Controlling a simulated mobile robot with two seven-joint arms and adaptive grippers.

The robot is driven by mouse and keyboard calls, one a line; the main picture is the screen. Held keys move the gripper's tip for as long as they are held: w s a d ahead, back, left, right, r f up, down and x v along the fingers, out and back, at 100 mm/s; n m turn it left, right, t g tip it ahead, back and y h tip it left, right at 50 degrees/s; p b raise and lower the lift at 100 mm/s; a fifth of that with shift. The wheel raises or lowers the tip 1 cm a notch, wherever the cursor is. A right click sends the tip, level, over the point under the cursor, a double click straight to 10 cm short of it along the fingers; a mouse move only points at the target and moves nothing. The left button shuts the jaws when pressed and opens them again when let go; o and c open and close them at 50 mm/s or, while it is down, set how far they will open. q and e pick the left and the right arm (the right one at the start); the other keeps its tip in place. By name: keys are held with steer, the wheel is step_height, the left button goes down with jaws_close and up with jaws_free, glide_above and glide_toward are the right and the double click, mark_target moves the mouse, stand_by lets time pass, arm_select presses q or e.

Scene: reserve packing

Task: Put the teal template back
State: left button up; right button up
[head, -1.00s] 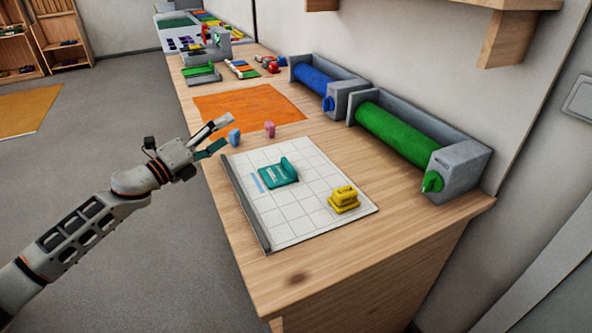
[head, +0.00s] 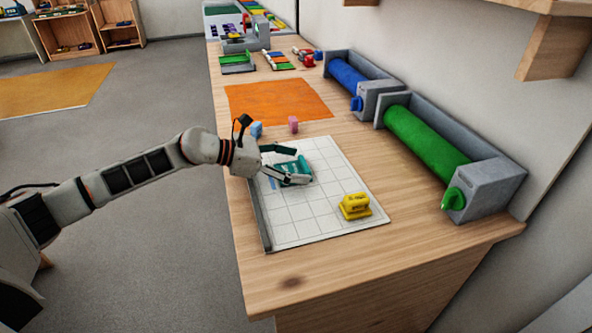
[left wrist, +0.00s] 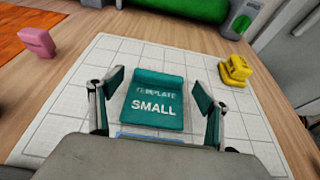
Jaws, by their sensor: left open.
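The teal template (head: 290,172) lies on the white gridded board (head: 322,210), near its far left part. In the left wrist view the teal template (left wrist: 155,102) shows the words "TEMPLATE SMALL" and a raised upright part at its far edge. My left gripper (head: 297,164) is open over the template, partly covering it in the head view. In the left wrist view its two fingers (left wrist: 160,112) stand on either side of the template, with gaps between them and it. A blue strip on the board shows beside the template. My right gripper is not in view.
A yellow block-like tool (head: 355,207) sits on the board's right part. A pink piece (head: 293,124) and a blue piece (head: 256,130) stand behind the board. An orange sheet (head: 278,101) lies beyond. Green (head: 425,142) and blue (head: 346,76) rolls line the wall. The table's front is clear.

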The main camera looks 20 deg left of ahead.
mark_target(302, 163)
arm_select(q)
steer(key=shift+x, duration=1.55)
steer(key=shift+w+r, duration=0.1)
steer(key=c, duration=1.1)
steer(key=shift+c, duration=0.4)
steer(key=shift+r, duration=0.15)
